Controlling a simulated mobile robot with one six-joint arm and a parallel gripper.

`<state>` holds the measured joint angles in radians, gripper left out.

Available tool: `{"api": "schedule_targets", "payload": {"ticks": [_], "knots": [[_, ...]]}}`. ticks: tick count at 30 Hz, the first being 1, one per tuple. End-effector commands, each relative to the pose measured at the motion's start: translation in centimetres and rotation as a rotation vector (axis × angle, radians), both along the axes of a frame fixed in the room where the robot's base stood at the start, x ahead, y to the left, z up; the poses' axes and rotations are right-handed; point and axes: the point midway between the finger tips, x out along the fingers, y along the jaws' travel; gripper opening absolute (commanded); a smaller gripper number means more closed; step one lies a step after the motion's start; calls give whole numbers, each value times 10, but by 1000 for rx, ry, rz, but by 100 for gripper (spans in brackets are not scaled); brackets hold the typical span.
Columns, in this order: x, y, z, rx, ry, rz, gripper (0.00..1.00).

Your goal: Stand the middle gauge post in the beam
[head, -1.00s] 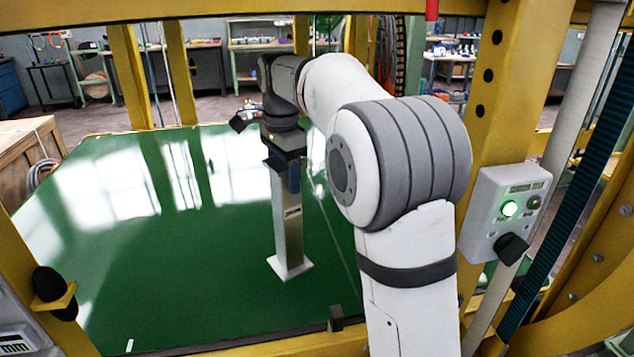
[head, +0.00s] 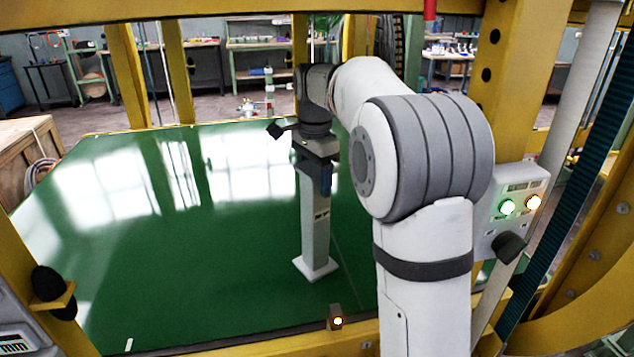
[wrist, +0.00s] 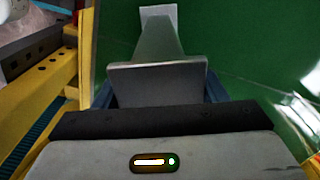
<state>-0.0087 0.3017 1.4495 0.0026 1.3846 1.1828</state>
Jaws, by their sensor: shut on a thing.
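The gauge post (head: 315,226) is a tall pale-grey square column with a flat square base, upright over the green floor. I cannot tell whether its base touches the floor. My gripper (head: 314,168) points down and is shut on its upper end. In the wrist view the post's top plate (wrist: 158,78) sits between the blue fingers, with the shaft (wrist: 158,38) beyond it. No light beam is clearly visible; a thin line on the floor runs beside the post.
A control box (head: 512,214) on the right yellow upright shows a green and an amber lamp lit. Yellow frame posts surround the glossy green floor (head: 170,265), which is clear to the left. A wooden crate (head: 28,155) stands outside at left.

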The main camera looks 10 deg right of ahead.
Motion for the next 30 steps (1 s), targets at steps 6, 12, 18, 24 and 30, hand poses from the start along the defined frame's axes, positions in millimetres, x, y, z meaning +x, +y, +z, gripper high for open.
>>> {"api": "schedule_targets", "payload": {"ticks": [6,12,18,24,30], "knots": [[0,0,-13,0,-2,-1,8],[0,-1,-13,0,-2,-2,8],[0,-1,-16,0,-1,-2,73],[0,-1,-16,0,0,-2,87],[0,-1,-15,0,-1,-3,87]]}}
